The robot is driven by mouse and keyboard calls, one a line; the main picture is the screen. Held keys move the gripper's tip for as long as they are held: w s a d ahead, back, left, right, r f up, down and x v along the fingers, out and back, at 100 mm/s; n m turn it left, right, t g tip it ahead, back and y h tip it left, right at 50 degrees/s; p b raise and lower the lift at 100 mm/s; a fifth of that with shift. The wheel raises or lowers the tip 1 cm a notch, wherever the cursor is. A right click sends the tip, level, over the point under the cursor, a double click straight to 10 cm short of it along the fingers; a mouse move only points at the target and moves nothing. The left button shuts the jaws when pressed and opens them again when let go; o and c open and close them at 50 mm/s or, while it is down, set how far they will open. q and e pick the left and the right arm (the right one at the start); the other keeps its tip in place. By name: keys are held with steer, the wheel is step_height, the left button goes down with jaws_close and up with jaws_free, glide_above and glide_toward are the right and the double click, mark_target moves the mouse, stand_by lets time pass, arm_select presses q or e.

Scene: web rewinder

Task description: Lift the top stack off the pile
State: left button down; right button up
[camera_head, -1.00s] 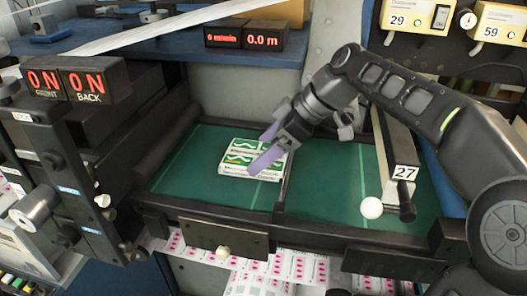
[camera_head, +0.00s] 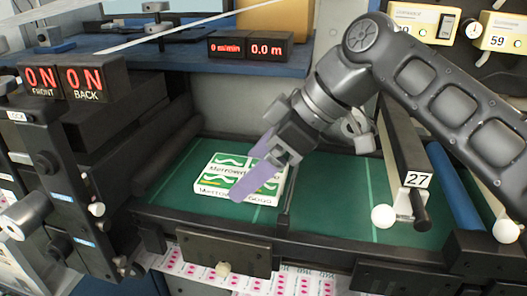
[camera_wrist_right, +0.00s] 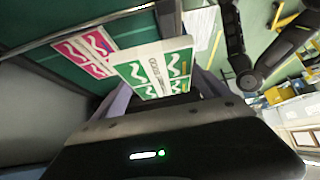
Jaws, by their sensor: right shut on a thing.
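The top stack (camera_head: 225,170), white with green panels and wavy white lines, is between the fingers of my right gripper (camera_head: 247,176) in the head view. In the right wrist view the top stack (camera_wrist_right: 152,68) sits between the two purple fingers. A second stack (camera_wrist_right: 84,52), white with pink-red panels, shows behind it on the green surface. The head view hides this lower stack, and I cannot tell how large any gap between them is. My left gripper is not in view.
The green bed (camera_head: 330,200) is bare on both sides of the pile, with a dark divider (camera_head: 287,200) right of it. A bar marked 27 (camera_head: 405,150) with white knobs stands farther right. Black machine housing (camera_head: 95,200) stands at the left.

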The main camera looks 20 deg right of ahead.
steer(key=s+a, duration=0.5)
steer(key=s, duration=0.1)
steer(key=shift+s, duration=0.4)
